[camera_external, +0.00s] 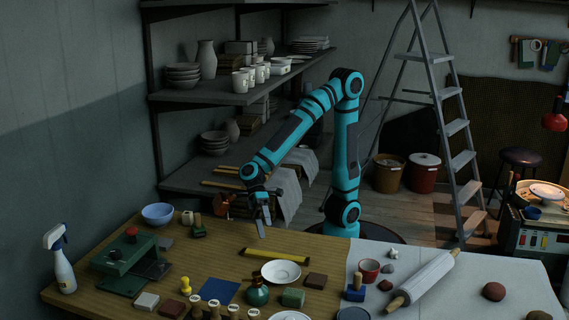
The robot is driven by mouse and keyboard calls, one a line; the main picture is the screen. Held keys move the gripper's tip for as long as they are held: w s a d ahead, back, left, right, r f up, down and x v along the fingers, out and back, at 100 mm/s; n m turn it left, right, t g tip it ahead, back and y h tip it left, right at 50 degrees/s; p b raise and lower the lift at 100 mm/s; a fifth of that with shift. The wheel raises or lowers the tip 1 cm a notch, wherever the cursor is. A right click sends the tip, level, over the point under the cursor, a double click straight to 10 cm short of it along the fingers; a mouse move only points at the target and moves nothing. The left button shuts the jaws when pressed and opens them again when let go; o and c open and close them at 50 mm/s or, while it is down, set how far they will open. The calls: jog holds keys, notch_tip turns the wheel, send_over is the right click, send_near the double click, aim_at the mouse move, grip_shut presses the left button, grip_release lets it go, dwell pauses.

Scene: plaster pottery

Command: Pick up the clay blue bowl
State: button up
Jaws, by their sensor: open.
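A light blue bowl (158,213) stands upright at the back left of the wooden table. My gripper (261,226) points down above the table's back edge, well to the right of the bowl and apart from it. Its fingers are open, and I see nothing between them. A small darker blue bowl (533,213) sits far right on the side unit.
A green press (125,250) stands in front of the bowl. Small stamps (198,226) are just right of it. A yellow bar (275,254), a white plate (281,271) and a spray bottle (61,265) are on the table. Shelves (240,95) rise behind.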

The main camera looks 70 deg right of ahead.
jog(key=shift+w+d+f+t+h, duration=0.3)
jog(key=shift+d, duration=0.15)
jog(key=w+d+t, duration=0.1)
jog(key=w+d+f+h, duration=0.1)
jog(key=w+d+t+h, duration=0.1)
jog(key=shift+w+d+f+t, duration=0.15)
jog(key=shift+d+f+t, duration=0.15)
jog(key=shift+f, duration=0.1)
jog(key=w, duration=0.1)
jog(key=w+d+t, duration=0.1)
jog(key=w+d+t+h, duration=0.1)
jog(key=shift+w+d, duration=0.25)
jog(key=shift+w, duration=0.1)
jog(key=w+d+r+t, duration=0.3)
jog(key=w+t, duration=0.1)
jog(key=w, duration=0.2)
jog(key=t, duration=0.4)
send_near(201, 227)
jog(key=shift+n, duration=0.3)
jog(key=x, duration=0.5)
jog(key=shift+w+d+r, duration=0.1)
jog(key=shift+w+d, duration=0.25)
jog(key=shift+s+a+x, duration=0.1)
jog(key=shift+s+x, duration=0.05)
jog(key=shift+x, duration=1.2)
jog(key=shift+s+a+x, duration=0.1)
jog(key=shift+s+x, duration=0.05)
jog(key=shift+x, duration=1.15)
jog(key=shift+c, duration=0.3)
